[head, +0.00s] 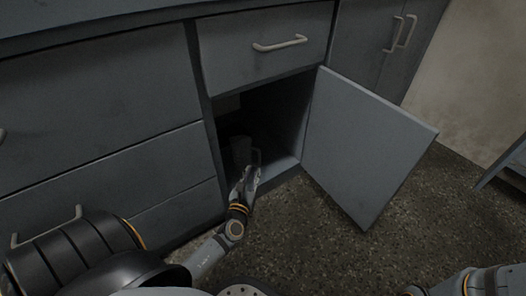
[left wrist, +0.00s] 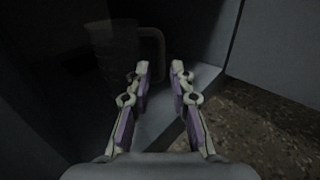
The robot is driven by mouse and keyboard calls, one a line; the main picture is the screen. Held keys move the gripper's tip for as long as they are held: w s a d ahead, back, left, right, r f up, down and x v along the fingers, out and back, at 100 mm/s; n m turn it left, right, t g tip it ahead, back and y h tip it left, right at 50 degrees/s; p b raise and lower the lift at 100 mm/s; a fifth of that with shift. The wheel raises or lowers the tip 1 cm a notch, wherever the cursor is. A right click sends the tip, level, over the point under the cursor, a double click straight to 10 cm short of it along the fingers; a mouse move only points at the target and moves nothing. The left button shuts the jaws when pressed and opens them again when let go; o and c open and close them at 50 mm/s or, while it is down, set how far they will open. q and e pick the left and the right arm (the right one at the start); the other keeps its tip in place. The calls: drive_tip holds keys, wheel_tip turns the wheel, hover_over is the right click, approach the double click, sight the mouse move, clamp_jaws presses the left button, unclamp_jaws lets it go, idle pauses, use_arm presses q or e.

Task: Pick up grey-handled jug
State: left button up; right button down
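The grey-handled jug (head: 241,150) stands upright inside the dark, open lower cabinet in the head view. In the left wrist view the jug's clear body (left wrist: 112,50) is faint at the upper left, with its grey handle (left wrist: 152,50) on the right side. My left gripper (head: 252,172) is at the cabinet opening, just in front of the jug. In the left wrist view the left gripper (left wrist: 159,72) is open, with nothing between its fingers, and the handle lies beyond the fingertips. My right gripper is not in view; only part of the right arm shows at the lower right.
The cabinet door (head: 368,140) stands open to the right of the opening. A closed drawer (head: 265,48) is above it, and closed drawers (head: 95,95) are on the left. The speckled floor (head: 300,235) in front is clear. The cabinet interior is dark.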

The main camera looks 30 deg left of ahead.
sight(259, 156)
use_arm(q)
drive_tip(key=b+x, duration=0.1)
drive_tip(key=x, duration=0.4)
drive_tip(key=shift+w, duration=0.15)
drive_tip(key=b+x, duration=0.1)
drive_tip(key=x, duration=0.1)
drive_tip(key=b+x, duration=0.1)
drive_tip(key=x, duration=0.2)
drive_tip(key=shift+f, duration=0.25)
drive_tip(key=shift+w, duration=0.1)
clamp_jaws()
drive_tip(key=shift+r, duration=0.1)
